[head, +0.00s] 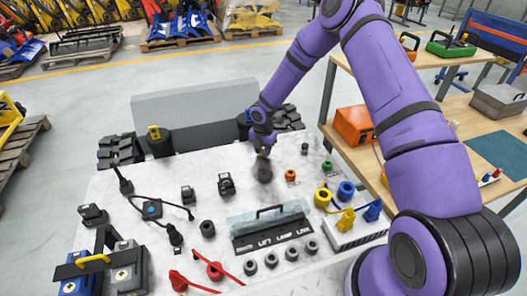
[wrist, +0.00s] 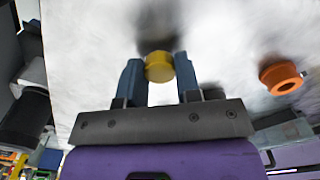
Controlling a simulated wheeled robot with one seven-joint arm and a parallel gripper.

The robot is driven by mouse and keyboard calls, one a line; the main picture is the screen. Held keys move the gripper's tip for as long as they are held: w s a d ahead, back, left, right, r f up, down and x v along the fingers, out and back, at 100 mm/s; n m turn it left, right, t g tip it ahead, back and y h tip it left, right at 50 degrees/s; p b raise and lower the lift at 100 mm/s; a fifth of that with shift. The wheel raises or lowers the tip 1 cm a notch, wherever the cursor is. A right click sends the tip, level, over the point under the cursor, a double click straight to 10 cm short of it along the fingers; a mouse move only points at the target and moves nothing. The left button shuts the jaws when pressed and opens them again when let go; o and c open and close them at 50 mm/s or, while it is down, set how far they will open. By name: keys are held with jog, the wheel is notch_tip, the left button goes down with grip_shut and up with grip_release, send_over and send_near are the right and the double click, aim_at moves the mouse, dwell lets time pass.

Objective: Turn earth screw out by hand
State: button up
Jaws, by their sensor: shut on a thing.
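A yellow round knob (wrist: 159,67), which I take for the earth screw, sits between the two blue fingers of my gripper (wrist: 155,75) in the wrist view. The fingers are shut on its sides. In the head view my gripper (head: 262,151) points down over the back part of the pale carrier top (head: 220,165). A dark round patch (head: 264,174) shows just below it. The fingers largely hide the knob there. I cannot tell whether its lower end touches the surface.
An orange ring (head: 290,175) lies right of my gripper; it also shows in the wrist view (wrist: 281,77). A black block (head: 226,184) stands to the left. A clear-covered black socket panel (head: 270,232) lies in front. A wooden bench (head: 350,150) stands at right.

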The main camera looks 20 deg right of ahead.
jog(key=n, duration=0.4)
jog(key=shift+n, duration=0.9)
jog(key=shift+n, duration=1.1)
jog(key=n, duration=0.3)
jog(key=shift+n, duration=0.4)
jog(key=n, duration=0.3)
jog(key=shift+n, duration=0.4)
jog(key=o, duration=0.8)
